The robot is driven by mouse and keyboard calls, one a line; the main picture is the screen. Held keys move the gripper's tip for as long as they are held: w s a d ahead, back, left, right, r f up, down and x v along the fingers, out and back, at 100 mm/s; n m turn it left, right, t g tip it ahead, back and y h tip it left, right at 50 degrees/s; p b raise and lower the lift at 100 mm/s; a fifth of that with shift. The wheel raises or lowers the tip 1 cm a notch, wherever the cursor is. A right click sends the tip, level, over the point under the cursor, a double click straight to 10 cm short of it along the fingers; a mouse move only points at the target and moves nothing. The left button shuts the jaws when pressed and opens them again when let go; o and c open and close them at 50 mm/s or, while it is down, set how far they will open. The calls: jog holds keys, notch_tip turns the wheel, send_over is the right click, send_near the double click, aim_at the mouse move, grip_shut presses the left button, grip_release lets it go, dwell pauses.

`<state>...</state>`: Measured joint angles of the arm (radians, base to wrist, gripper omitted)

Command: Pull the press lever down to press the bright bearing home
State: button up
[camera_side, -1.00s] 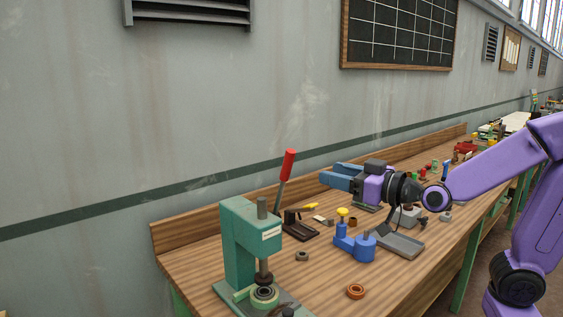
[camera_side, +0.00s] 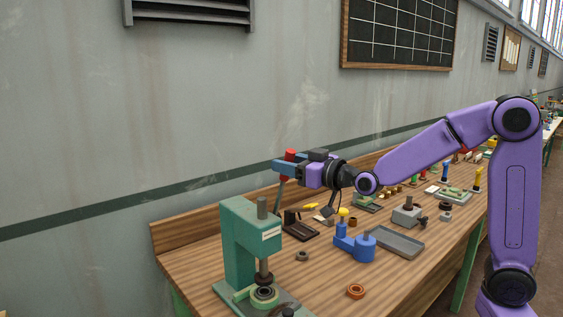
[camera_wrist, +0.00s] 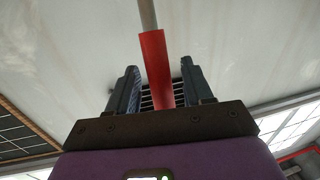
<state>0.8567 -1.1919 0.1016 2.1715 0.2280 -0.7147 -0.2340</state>
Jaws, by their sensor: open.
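The green press (camera_side: 238,240) stands on the bench at the lower left of the side view. Its lever still points up, with a red handle (camera_side: 290,155) at the top. The bearing (camera_side: 264,293) sits on the press base under the ram (camera_side: 264,272). My gripper (camera_side: 277,167) is at the red handle. In the wrist view the red handle (camera_wrist: 157,70) stands between the two open fingers (camera_wrist: 160,90), with gaps to both sides. Part of the handle is hidden behind the fingers in the side view.
A blue fixture (camera_side: 354,243) with a yellow knob stands right of the press. A copper-coloured ring (camera_side: 355,291) and a dark nut (camera_side: 302,256) lie nearby. A grey tray (camera_side: 398,242) and several small parts are further right. The wall is close behind the bench.

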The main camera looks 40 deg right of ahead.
jog(key=shift+w+a, duration=0.25)
jog(key=shift+w, duration=1)
grip_shut()
jog(key=shift+s, duration=0.15)
jog(key=s+f+n+t+y, duration=0.2)
jog(key=s+f+t, duration=0.3)
jog(key=s, duration=0.4)
jog(key=shift+f+t, duration=0.15)
jog(key=shift+t, duration=0.75)
jog(key=shift+s, duration=0.1)
